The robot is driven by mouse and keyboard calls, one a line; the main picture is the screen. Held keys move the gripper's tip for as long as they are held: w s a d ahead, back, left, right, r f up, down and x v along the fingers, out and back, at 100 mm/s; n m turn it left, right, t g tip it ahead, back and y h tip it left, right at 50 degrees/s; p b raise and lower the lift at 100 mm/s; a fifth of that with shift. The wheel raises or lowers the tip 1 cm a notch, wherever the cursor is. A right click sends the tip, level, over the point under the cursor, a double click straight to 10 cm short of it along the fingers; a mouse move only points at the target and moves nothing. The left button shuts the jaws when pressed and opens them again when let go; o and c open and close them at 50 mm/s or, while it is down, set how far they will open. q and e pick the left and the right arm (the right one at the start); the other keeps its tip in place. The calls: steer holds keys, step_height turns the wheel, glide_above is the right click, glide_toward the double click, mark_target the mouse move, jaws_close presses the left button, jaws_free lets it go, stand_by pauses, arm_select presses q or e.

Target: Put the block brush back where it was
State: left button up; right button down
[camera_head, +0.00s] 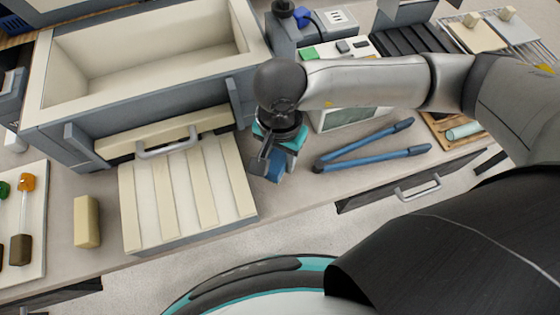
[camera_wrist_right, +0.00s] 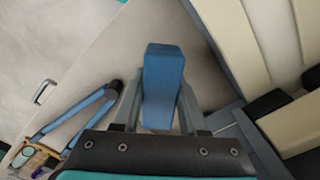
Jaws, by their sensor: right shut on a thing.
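My right gripper (camera_head: 272,164) points down over the worktop, between the slatted board and the blue long-handled tool. It is shut on a blue block (camera_head: 277,165), which I take to be the block brush; no bristles show. In the right wrist view the blue block (camera_wrist_right: 163,85) sits between the two grey fingers and sticks out past them. I cannot tell whether its lower end touches the worktop. My left gripper is not in view.
The cream slatted board (camera_head: 208,187) lies left of the gripper, before a large tray (camera_head: 45,85). The blue long-handled tool (camera_head: 375,155) lies to the right. A beige block (camera_head: 87,222) stands at the left. Bare worktop (camera_head: 300,195) lies in front of the gripper.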

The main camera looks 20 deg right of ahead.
mark_target(280, 154)
step_height(280, 154, down, 2)
steer(key=shift+f, duration=0.15)
steer(key=shift+f+b, duration=0.15)
steer(key=shift+b, duration=0.15)
steer(key=shift+c, duration=2.2)
jaws_free()
step_height(280, 154, up, 12)
steer(key=shift+r+p, duration=0.2)
steer(key=shift+p, duration=0.5)
